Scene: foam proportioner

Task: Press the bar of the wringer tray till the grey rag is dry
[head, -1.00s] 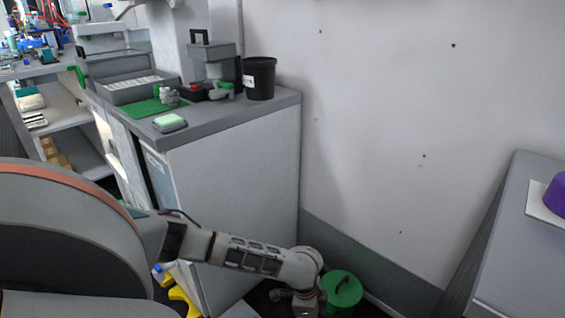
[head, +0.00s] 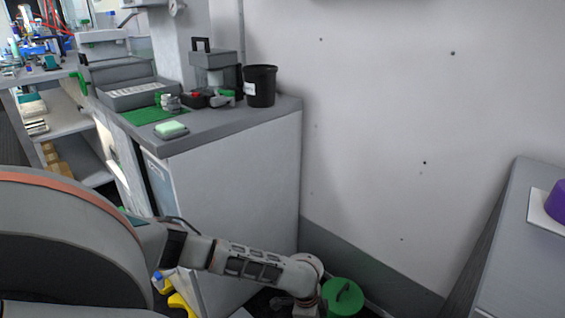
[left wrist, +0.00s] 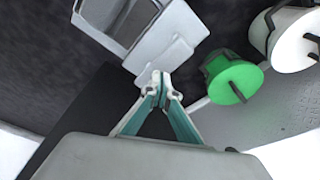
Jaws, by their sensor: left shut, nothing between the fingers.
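My left gripper (left wrist: 158,88) is low near the floor, with its teal-lined fingers together at the tips and nothing between them. In the left wrist view a pale grey frame with a flat plate (left wrist: 165,50) lies just beyond the fingertips. It may be the wringer tray with its bar, but I cannot tell for sure. I cannot tell whether the fingertips touch it. I cannot make out the grey rag in either view. My right gripper is out of view.
A green lidded can (head: 343,297) stands on the floor beside my left arm; it also shows in the left wrist view (left wrist: 232,80), near a white container (left wrist: 296,42). A grey cabinet (head: 235,180) carries a black bucket (head: 260,88) and a green-topped sponge (head: 171,130).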

